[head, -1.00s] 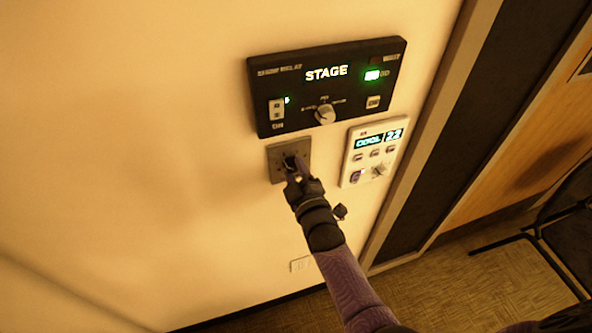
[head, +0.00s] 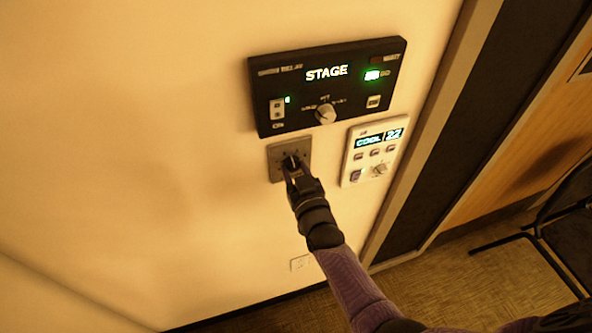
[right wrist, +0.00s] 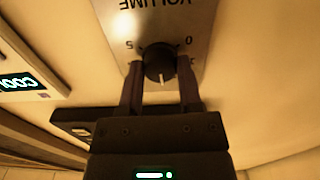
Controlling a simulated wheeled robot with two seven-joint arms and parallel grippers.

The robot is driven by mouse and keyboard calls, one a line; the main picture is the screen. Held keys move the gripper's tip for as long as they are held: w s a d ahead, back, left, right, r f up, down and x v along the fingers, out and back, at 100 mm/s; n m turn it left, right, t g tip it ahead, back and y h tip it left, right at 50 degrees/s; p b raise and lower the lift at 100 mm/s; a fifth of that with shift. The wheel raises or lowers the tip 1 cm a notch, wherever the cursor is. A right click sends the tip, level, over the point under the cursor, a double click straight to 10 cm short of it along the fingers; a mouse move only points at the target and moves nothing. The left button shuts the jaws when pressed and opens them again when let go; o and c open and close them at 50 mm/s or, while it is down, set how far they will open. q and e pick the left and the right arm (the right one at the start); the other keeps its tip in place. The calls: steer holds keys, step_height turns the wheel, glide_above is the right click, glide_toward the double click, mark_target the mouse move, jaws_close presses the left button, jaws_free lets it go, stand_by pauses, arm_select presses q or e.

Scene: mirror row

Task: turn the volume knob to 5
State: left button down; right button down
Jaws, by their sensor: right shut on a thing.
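The volume knob (right wrist: 158,62) is a small dark round knob on a grey metal plate (right wrist: 110,30). In the right wrist view the plate's lettering is upside down, with VOLUME at the top, a 5 left of the knob and a 0 to its right. The knob's pale pointer line points to the bottom of that picture. My right gripper (right wrist: 160,78) is shut on the knob, one finger on each side. In the head view the plate (head: 275,164) is on the wall, and my right gripper (head: 294,170) partly hides the knob. My left gripper is not in view.
A black STAGE panel (head: 350,88) with a switch and white knob (head: 325,114) is just above the plate. A white COOL 22 control (head: 366,158) is close on the right. A wall socket (head: 299,263) is low down. A chair (head: 560,225) stands at the right.

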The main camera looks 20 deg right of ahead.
steer(key=m, duration=0.6)
steer(key=m+b, duration=0.1)
steer(key=m, duration=0.5)
steer(key=shift+m, duration=0.3)
steer(key=m+b, duration=0.1)
steer(key=m, duration=0.2)
steer(key=shift+a+m, duration=0.1)
steer(key=shift+m, duration=0.3)
steer(key=m+b, duration=0.1)
steer(key=m, duration=0.2)
steer(key=shift+m, duration=0.3)
steer(key=m+b, duration=0.1)
steer(key=m, duration=0.3)
steer(key=shift+m, duration=0.3)
steer(key=shift+b, duration=0.3)
steer(key=shift+m, duration=0.5)
steer(key=shift+c, duration=1.6)
jaws_free()
steer(key=shift+r, duration=0.1)
steer(key=shift+o, duration=0.2)
